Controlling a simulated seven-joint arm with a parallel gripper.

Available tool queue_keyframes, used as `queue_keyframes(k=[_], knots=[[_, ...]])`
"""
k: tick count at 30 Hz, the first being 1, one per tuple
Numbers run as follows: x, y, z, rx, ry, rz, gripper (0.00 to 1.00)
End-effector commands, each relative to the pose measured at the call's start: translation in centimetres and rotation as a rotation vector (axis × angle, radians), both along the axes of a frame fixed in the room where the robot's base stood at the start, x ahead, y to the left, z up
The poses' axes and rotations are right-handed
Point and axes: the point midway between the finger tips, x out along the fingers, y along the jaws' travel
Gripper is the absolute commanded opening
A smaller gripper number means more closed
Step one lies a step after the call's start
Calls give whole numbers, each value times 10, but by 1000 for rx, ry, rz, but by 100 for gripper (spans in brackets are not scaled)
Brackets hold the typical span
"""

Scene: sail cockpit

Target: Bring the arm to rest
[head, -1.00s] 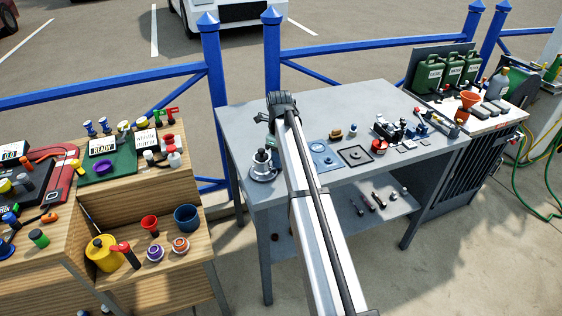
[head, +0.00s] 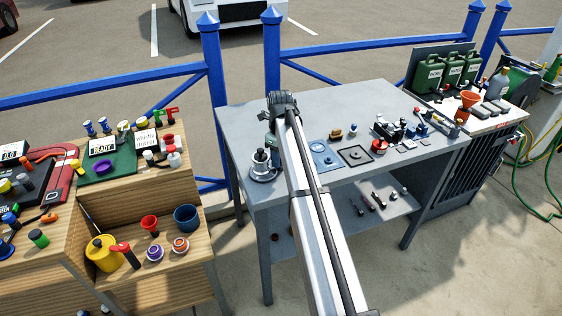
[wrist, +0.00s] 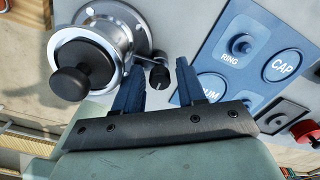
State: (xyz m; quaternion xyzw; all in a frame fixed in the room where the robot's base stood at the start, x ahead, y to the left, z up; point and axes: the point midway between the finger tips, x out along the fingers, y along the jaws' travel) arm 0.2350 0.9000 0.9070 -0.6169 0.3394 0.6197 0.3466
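My arm (head: 312,215) reaches over the grey workbench, its far joint above the bench's left part. My gripper shows in the wrist view (wrist: 158,88) with two dark blue fingers spread apart and nothing held between them. A silver round fitting with a large black knob (wrist: 84,72) is just left of the fingers; it also shows in the head view (head: 262,174) at the bench's left end. A small black knob (wrist: 159,76) on a short stem appears between the fingertips in the picture; I cannot tell its depth, but a gap shows on both sides.
The grey workbench (head: 235,120) carries a blue plate (head: 323,148) with round marked spots, a dark square plate (head: 355,155) and several small parts to the right. A wooden stand (head: 180,190) with tools and cups is at left. Blue railings (head: 120,90) run behind.

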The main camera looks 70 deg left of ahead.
Motion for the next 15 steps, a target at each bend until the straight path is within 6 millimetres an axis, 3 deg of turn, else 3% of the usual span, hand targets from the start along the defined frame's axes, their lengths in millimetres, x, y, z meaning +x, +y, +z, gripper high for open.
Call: queue_keyframes(k=[1,4,15], knots=[[1,-4,-11,-15,-5,-1,40],[1,-4,-9,-15,-5,-1,40],[0,-4,13,-13,-2,0,40]])
